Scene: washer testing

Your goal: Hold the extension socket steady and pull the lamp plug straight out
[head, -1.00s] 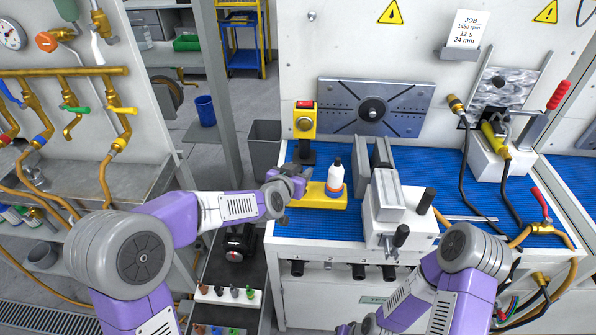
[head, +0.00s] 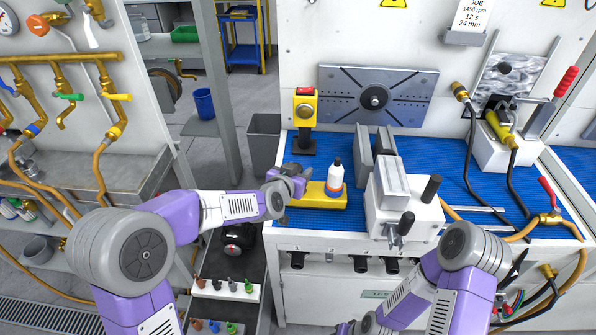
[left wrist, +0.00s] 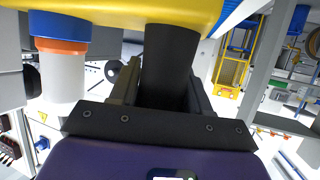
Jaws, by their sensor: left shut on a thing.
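A yellow block (head: 312,200) is at the left front of the blue-matted bench. A small white bottle-like piece (head: 335,173) with orange and blue bands stands on it. My left gripper (head: 298,178) is at the block's left end. In the left wrist view its fingers are shut on a black cylinder (left wrist: 170,60) that meets the yellow block (left wrist: 125,10). The banded piece (left wrist: 62,75) is beside the fingers, apart from them. I cannot identify a lamp plug or its cord. My right arm is at the lower right; its gripper (head: 347,328) is partly hidden at the bottom edge.
A grey vise (head: 408,208) stands just right of the block. A yellow post with a red top (head: 305,108) is behind it. Hoses and a red-handled valve (head: 549,200) lie at the right. The blue mat (head: 435,160) is clear behind the vise.

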